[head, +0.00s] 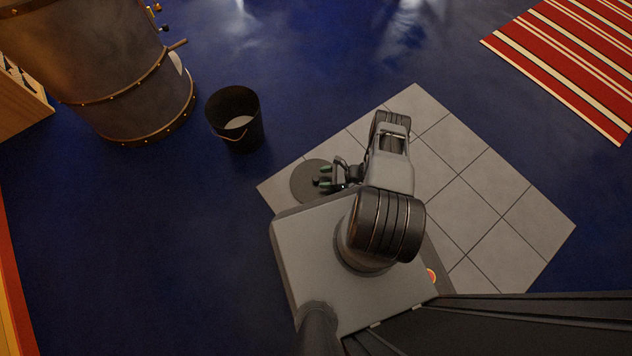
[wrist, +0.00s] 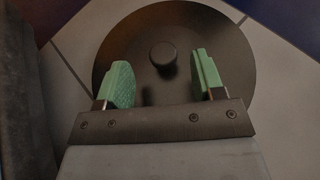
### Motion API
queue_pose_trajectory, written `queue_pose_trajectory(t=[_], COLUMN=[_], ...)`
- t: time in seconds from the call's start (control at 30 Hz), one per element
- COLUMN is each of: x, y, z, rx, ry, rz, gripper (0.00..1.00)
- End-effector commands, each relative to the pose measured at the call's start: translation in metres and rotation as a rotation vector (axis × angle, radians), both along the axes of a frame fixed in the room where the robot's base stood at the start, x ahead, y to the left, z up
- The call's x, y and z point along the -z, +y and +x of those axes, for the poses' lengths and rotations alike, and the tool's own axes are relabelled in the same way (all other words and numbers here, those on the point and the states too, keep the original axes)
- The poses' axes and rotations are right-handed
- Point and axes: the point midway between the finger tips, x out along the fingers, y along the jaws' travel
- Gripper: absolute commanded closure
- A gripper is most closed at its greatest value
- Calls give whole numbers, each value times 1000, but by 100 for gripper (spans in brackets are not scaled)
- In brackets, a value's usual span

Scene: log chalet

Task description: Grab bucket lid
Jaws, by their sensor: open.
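The bucket lid (head: 305,183) is a dark round disc lying flat on the grey tiles near the front-left edge of my base. In the wrist view the lid (wrist: 215,40) shows a round knob (wrist: 163,55) at its middle. My gripper (head: 325,175) is over the lid in the head view. In the wrist view my gripper (wrist: 160,78) is open, with green pads on either side of the knob's line and nothing between them that it grips. I cannot tell the exact height of the pads above the lid. The black bucket (head: 234,118) stands upright and open on the blue floor.
A large metal barrel-like stove (head: 120,75) stands at the upper left, beyond the bucket. A wooden piece (head: 20,100) is at the left edge. A red striped rug (head: 575,60) lies at the upper right. Blue floor is clear between bucket and rug.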

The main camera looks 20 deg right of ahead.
Motion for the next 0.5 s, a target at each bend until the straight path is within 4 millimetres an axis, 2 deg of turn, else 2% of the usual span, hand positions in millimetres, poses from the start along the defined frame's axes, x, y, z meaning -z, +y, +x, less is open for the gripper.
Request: queue_pose_trajectory(t=[0.03,0.2,0.5], x=[7,14,16], y=[7,26,35], z=[3,12,17], rx=[-4,-4,-1], ry=[1,1,1], rz=[0,1,0], gripper=[38,38,38])
